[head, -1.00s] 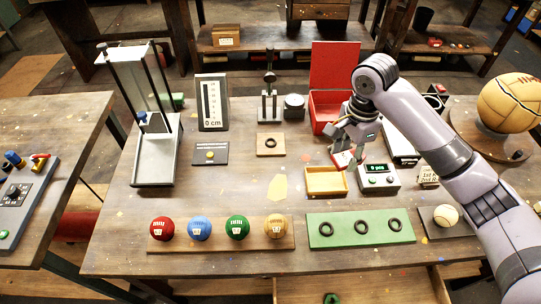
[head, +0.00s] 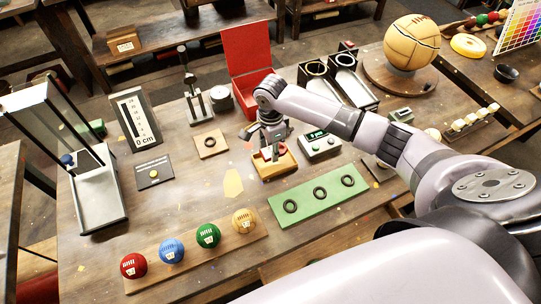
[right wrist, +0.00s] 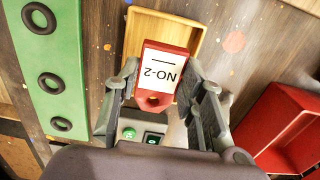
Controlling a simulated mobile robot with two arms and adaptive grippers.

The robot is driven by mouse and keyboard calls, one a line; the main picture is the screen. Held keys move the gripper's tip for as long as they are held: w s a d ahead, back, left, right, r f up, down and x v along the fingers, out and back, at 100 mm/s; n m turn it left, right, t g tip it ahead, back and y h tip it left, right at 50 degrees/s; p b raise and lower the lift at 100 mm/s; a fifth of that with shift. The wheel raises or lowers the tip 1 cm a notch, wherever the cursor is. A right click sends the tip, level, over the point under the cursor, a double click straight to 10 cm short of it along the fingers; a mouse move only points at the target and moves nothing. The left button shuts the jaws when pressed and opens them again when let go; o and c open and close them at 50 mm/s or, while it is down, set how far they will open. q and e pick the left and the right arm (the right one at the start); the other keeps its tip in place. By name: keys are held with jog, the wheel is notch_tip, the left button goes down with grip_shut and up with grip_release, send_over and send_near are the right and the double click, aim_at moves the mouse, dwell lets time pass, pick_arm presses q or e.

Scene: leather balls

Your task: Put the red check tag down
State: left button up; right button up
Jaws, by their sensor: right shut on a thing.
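The red check tag (right wrist: 162,75), with a white face reading "NO-2", is between the fingers of my right gripper (right wrist: 165,90) in the right wrist view. The gripper is shut on it. In the head view, my right gripper (head: 269,150) points down over a small wooden tray (head: 284,172), and the tag shows only as a small red patch. In the wrist view the tag overlaps part of the tray (right wrist: 187,32); I cannot tell whether it touches the tray. My left gripper is not in view.
A green-display box (head: 321,148) stands right of the tray, and an open red box (head: 250,60) behind it. A green board with black rings (head: 335,203) lies in front. Several coloured balls sit on a wooden rack (head: 160,280) at front left.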

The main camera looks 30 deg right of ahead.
aim_at(271, 163)
jog(key=shift+f, duration=2.45)
jog(key=o, duration=0.6)
jog(key=shift+f, duration=0.15)
jog(key=shift+o, duration=0.2)
notch_tip(271, 163, up, 12)
jog(key=shift+r+b, duration=0.2)
jog(key=shift+b, duration=0.5)
